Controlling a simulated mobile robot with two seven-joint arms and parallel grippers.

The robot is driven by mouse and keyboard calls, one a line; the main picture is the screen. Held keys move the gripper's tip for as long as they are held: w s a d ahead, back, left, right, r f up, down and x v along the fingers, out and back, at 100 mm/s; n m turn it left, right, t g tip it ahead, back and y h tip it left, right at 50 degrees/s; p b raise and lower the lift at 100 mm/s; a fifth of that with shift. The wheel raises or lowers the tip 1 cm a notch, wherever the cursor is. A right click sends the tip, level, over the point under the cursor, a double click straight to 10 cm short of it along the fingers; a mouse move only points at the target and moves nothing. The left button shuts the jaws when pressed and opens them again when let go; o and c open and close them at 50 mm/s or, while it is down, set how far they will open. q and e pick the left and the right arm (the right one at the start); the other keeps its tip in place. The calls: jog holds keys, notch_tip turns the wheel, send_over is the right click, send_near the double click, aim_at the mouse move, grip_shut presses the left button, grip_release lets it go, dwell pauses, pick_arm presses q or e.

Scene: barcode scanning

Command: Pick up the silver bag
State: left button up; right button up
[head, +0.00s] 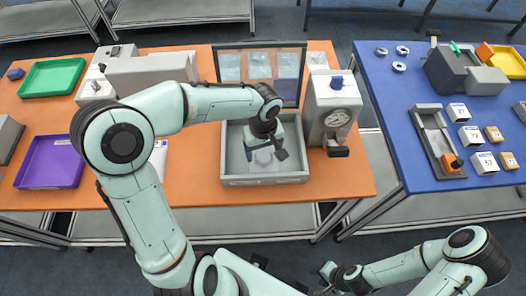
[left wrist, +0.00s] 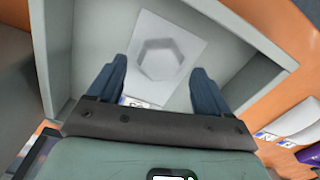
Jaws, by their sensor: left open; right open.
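The silver bag (left wrist: 165,58) is a pale grey square with a hexagonal bulge, lying flat in the grey open tray (head: 265,180). In the head view the bag (head: 264,160) is partly hidden by my left gripper. My left gripper (head: 267,154) points down into the tray above the bag. In the left wrist view its two dark fingers (left wrist: 159,70) are apart, one on each side of the bag, with nothing clamped. My right gripper (head: 328,277) is low at the bottom of the head view, open, off the tables.
A machine with a dial (head: 334,115) stands right of the tray, and a framed panel with bags (head: 260,70) stands behind it. A purple tray (head: 52,162) and a green tray (head: 52,77) are left. The blue table (head: 395,100) holds small boxes.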

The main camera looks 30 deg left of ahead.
pick_arm(q)
jog(key=shift+f, duration=0.85)
jog(key=c, duration=1.2)
jog(key=shift+o, duration=0.2)
jog(key=shift+r, duration=0.15)
